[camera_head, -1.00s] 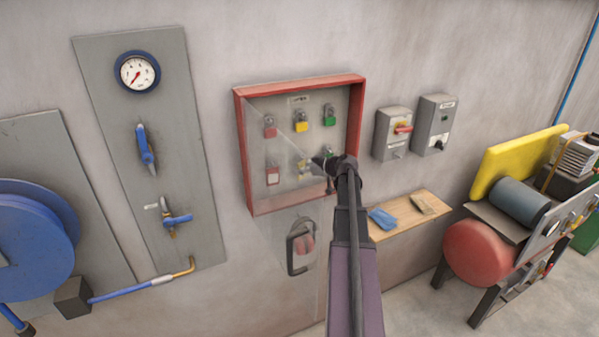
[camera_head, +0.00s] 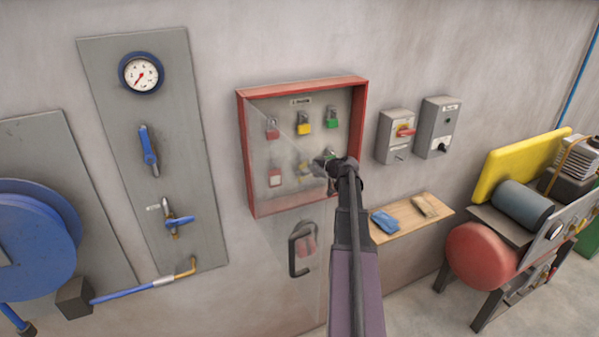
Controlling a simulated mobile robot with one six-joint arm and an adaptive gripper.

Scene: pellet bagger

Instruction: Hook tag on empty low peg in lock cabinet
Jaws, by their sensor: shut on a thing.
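The lock cabinet (camera_head: 364,125) is a red-framed box on the wall. Its clear door (camera_head: 285,240) hangs open downward at the front, with a black handle (camera_head: 292,252). Red (camera_head: 272,130), yellow (camera_head: 304,125) and green (camera_head: 331,120) padlocks hang in the upper row. In the lower row a red and white item (camera_head: 275,177) hangs at left, and a yellowish item (camera_head: 304,168) is partly hidden. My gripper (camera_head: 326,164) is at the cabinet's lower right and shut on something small. I take this to be the tag, but it is hidden. The lower right peg is also covered by my gripper.
Two grey switch boxes (camera_head: 437,125) are on the wall right of the cabinet. A wooden shelf (camera_head: 408,222) below holds a blue item (camera_head: 384,221) and a tan item (camera_head: 426,206). A gauge panel (camera_head: 185,95) stands left. A red-ended machine (camera_head: 478,252) is at right.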

